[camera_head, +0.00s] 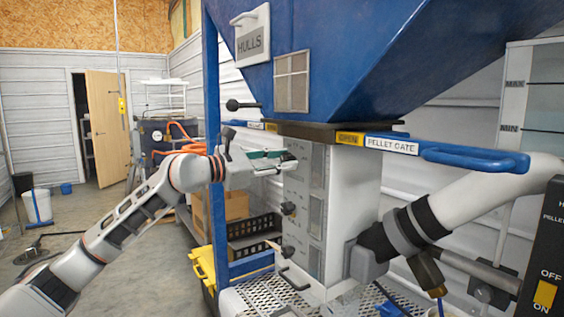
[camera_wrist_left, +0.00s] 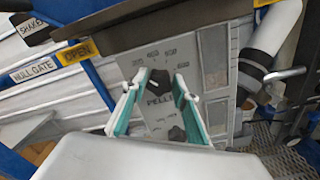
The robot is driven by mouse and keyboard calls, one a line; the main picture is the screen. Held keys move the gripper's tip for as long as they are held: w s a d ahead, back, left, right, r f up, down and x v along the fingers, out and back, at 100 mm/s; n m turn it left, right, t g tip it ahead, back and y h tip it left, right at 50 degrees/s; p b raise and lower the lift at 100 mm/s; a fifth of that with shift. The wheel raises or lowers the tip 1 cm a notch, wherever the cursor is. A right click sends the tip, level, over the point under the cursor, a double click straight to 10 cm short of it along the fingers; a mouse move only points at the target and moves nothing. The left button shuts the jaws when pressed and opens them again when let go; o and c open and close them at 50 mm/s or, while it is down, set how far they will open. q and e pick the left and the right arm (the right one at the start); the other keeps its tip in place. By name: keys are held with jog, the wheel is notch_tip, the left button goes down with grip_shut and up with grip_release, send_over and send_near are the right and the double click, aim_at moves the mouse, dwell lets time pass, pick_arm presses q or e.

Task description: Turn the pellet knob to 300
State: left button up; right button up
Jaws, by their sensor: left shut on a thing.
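The pellet knob is a small dark knob (camera_wrist_left: 160,77) on a grey dial plate (camera_wrist_left: 165,110) with printed numbers and the letters "PELLE". My left gripper (camera_wrist_left: 161,80) has its two teal-lined fingers shut on this knob, one on each side. In the head view, my left gripper (camera_head: 290,158) reaches from the left to the upper part of the grey control panel (camera_head: 303,190). Its fingers largely cover the knob there. The knob's exact setting is too small to read. My right gripper is not in view.
Further dark knobs (camera_head: 288,208) sit lower on the panel. A blue hopper (camera_head: 345,60) hangs above, with a blue pellet gate handle (camera_head: 470,157) at right. A thick white pipe (camera_head: 470,205) crosses the right side. A black crate (camera_head: 255,240) stands behind the panel.

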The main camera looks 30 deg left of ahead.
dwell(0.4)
pick_arm(q)
jog(key=o, duration=1.1)
jog(key=v, duration=1.2)
dwell(0.4)
